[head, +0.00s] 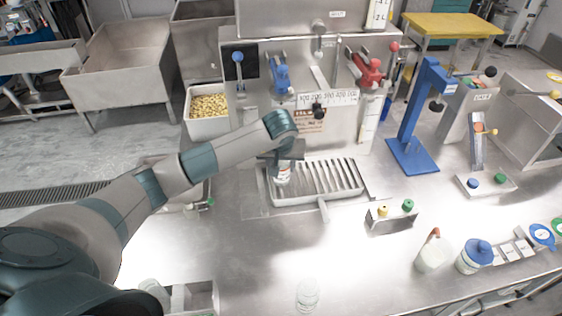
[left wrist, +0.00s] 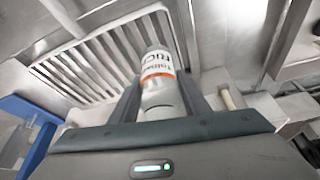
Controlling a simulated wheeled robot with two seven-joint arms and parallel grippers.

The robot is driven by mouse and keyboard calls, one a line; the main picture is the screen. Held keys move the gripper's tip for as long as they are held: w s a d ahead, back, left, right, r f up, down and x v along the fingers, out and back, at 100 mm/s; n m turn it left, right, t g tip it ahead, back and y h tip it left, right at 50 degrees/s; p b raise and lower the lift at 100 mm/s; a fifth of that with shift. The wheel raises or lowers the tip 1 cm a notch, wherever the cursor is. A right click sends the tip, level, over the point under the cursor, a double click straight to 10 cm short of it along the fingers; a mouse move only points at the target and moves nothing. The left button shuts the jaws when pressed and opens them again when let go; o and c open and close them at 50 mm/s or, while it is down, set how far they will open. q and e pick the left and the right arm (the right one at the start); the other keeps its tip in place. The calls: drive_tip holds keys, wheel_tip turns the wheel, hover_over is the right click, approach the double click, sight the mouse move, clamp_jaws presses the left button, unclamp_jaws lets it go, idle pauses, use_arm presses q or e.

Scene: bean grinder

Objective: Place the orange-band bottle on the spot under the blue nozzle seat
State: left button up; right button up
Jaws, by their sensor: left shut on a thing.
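My left gripper (head: 283,158) is shut on the orange-band bottle (left wrist: 157,68), which has a white label with dark lettering and a clear lower part. In the head view the bottle (head: 283,173) is partly hidden by the gripper and sits at the left end of the slatted drip tray (head: 318,198). Whether it touches the slats I cannot tell. The blue nozzle seat (head: 280,75) is on the machine front, above and behind the gripper. In the left wrist view the bottle lies between the two fingers (left wrist: 160,100), with the slats beyond it. My right gripper is not in view.
A red nozzle seat (head: 368,68) is right of the blue one. A blue stand (head: 415,130) is to the right. A small block with yellow and green knobs (head: 392,216) stands before the tray.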

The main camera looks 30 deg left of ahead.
use_arm(q)
drive_tip(key=shift+f+b, duration=0.25)
drive_tip(key=shift+b, duration=0.05)
drive_tip(key=o, duration=1)
drive_tip(key=shift+r, duration=0.1)
drive_tip(key=shift+r, duration=0.1)
drive_tip(key=shift+r, duration=0.15)
drive_tip(key=shift+s+r, duration=0.1)
drive_tip(key=shift+r, duration=0.2)
drive_tip(key=shift+b+v, duration=1.6)
drive_tip(key=shift+v, duration=4)
